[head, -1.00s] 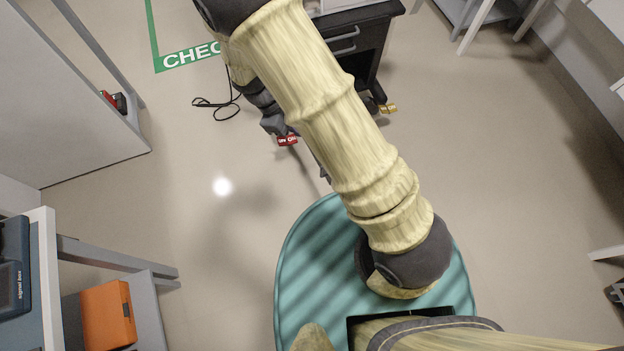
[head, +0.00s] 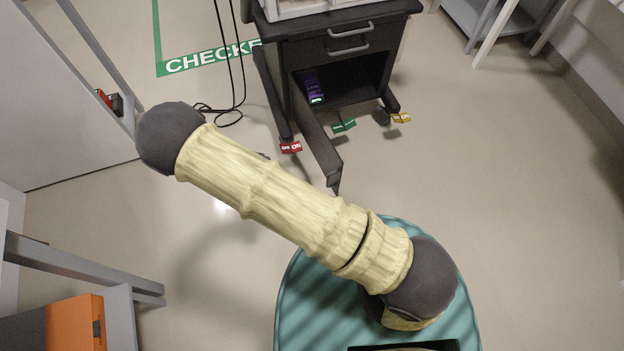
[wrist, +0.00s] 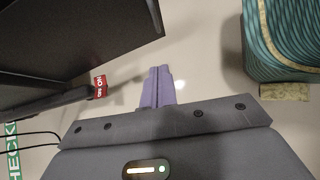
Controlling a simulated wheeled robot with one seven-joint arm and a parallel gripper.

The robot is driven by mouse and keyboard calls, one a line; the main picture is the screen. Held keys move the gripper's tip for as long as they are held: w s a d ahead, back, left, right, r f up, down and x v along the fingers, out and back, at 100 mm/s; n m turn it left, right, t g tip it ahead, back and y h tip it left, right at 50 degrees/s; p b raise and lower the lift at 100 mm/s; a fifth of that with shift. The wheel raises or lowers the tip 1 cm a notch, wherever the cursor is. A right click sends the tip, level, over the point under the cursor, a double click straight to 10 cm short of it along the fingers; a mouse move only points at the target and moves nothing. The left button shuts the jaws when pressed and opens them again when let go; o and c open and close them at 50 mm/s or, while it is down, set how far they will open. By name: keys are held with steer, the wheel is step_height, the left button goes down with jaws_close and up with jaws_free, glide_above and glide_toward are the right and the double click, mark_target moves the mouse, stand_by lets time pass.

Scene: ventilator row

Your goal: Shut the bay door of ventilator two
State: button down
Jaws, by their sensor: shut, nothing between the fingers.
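In the head view a dark ventilator cart (head: 292,57) stands at the top centre, with a drawer above an open bay. Its bay door (head: 320,150) hangs open, swung out toward me from the left side of the bay. No number shows on the cart. My gripper is hidden in the head view by my arm. In the wrist view my gripper (wrist: 157,88) has its purple fingers together, empty, over bare floor. A dark panel (wrist: 80,35), perhaps the door, fills the upper left there, apart from the fingers.
Caster tabs at the cart's foot are red (head: 291,147), green (head: 343,125) and yellow (head: 400,118). Black cables (head: 237,75) hang left of the cart. An orange box (head: 75,325) is at lower left. The floor right of the cart is clear.

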steer(key=d+r+b+x, duration=0.2)
steer(key=b+x, duration=0.3)
steer(key=x, duration=0.7)
steer(key=shift+w+d+f, duration=0.25)
steer(key=shift+w+f, duration=0.05)
steer(key=shift+d, duration=0.2)
